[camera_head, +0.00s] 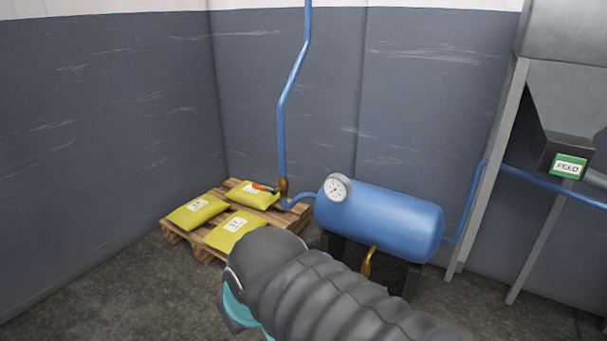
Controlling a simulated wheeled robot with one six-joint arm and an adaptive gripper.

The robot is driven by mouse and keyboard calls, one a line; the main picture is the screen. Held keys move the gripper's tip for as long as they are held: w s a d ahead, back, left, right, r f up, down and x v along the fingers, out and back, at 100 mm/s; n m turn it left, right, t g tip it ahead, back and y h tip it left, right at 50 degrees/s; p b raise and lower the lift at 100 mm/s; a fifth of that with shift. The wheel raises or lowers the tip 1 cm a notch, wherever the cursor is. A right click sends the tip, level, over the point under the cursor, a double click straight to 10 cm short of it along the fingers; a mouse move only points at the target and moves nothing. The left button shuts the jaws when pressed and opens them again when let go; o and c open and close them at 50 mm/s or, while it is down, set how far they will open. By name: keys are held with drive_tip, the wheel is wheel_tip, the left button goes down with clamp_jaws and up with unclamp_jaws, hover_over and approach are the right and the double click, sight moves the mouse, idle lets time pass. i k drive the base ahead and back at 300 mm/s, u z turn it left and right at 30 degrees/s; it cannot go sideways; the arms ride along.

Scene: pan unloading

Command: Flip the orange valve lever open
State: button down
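The orange valve lever (263,187) is a small bar at the left of a brass valve body (283,187) on the upright blue pipe (282,130). It points left from the valve, roughly level and across the pipe's line, over the far yellow bag. My arm, in a dark ribbed sleeve with a teal part, crosses the lower middle of the view, nearer to me than the valve. My gripper's fingers do not show, so their opening and their place relative to the lever cannot be seen.
A blue tank (385,222) with a round gauge (337,188) stands right of the valve. A wooden pallet (173,233) with yellow bags (197,211) lies below and left. A hopper with a green FEED label (568,167) is at the right. Floor at lower left is bare.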

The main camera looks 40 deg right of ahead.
sight(259, 187)
drive_tip(key=z, duration=0.45)
drive_tip(key=i, duration=0.55)
drive_tip(key=z, duration=0.45)
drive_tip(key=k, duration=0.5)
drive_tip(key=u, duration=0.75)
drive_tip(key=i, duration=0.6)
drive_tip(key=z, duration=0.3)
drive_tip(key=i, duration=0.75)
drive_tip(key=z, duration=0.7)
